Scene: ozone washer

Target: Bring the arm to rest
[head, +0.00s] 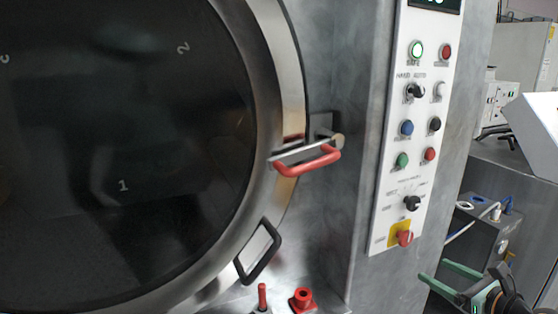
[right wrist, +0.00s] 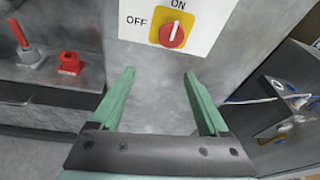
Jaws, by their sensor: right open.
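My right gripper (head: 450,277) is at the bottom right of the head view, below and to the right of the control panel (head: 415,120). Its green fingers are apart with nothing between them. In the right wrist view the open fingers (right wrist: 158,88) point at the bare grey metal below the red rotary switch on its yellow plate (right wrist: 172,29), and do not touch the switch. The same red switch (head: 404,238) shows at the panel's foot in the head view. My left gripper is not in view.
The washer's round dark door (head: 120,150) with a red handle (head: 308,160) fills the left and looks closed. Red fittings (head: 302,299) stand low by the door. A grey box with blue and white connectors (head: 485,225) stands at the right, near my right gripper.

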